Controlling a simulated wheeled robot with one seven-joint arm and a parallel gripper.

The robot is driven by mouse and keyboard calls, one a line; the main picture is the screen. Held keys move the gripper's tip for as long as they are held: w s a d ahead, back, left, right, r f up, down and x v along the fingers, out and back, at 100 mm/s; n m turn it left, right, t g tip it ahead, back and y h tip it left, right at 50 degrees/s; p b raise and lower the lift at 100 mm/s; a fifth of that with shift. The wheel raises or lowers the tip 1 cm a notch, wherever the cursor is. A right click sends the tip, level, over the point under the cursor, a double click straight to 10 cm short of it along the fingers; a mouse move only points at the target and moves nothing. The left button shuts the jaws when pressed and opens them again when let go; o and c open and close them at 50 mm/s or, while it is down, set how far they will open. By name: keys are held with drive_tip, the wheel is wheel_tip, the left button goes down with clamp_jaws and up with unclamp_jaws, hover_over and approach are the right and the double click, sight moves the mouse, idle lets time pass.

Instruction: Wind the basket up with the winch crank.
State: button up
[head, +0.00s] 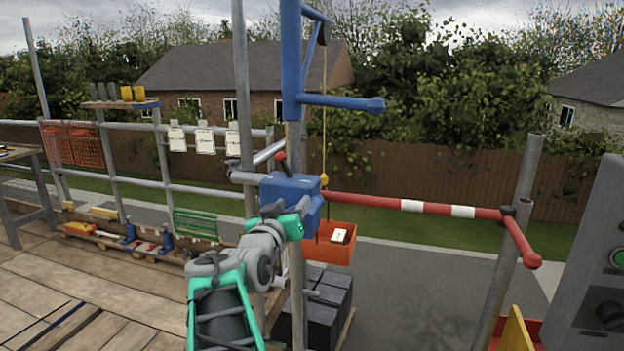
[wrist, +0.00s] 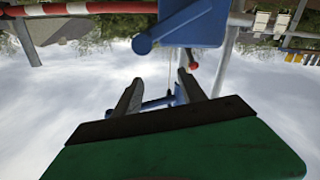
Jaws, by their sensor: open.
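The blue winch (head: 290,192) is mounted on the scaffold pole, and its blue housing also shows at the top of the wrist view (wrist: 195,22). A red knob (head: 281,157) shows above the winch; a red knob also shows beyond my right finger in the wrist view (wrist: 193,66). The rest of the crank is not clear. The orange basket (head: 336,252) hangs below the winch on a rope (head: 324,120) with a yellow fitting, and a pale block lies in it. My gripper (wrist: 160,90) is open with nothing between its fingers, close to the winch. In the head view its fingertips are hidden.
A blue hoist post (head: 291,60) rises above the winch. A red and white barrier rail (head: 420,205) runs to the right. Dark blocks (head: 325,300) are stacked below the basket. A grey control panel (head: 600,270) stands at far right. Wooden deck lies left.

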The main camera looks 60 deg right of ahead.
sight(312, 210)
drive_tip(key=shift+g, duration=0.3)
drive_tip(key=d+f, duration=0.1)
drive_tip(key=d, duration=0.1)
drive_tip(key=d+f, duration=0.2)
drive_tip(key=d, duration=0.1)
drive_tip(key=s+d+f, duration=0.1)
drive_tip(key=d, duration=0.2)
drive_tip(key=shift+s+d+f+p, duration=0.1)
drive_tip(key=shift+d+f+p, duration=0.1)
drive_tip(key=shift+f+p, duration=0.1)
clamp_jaws()
idle(0.8)
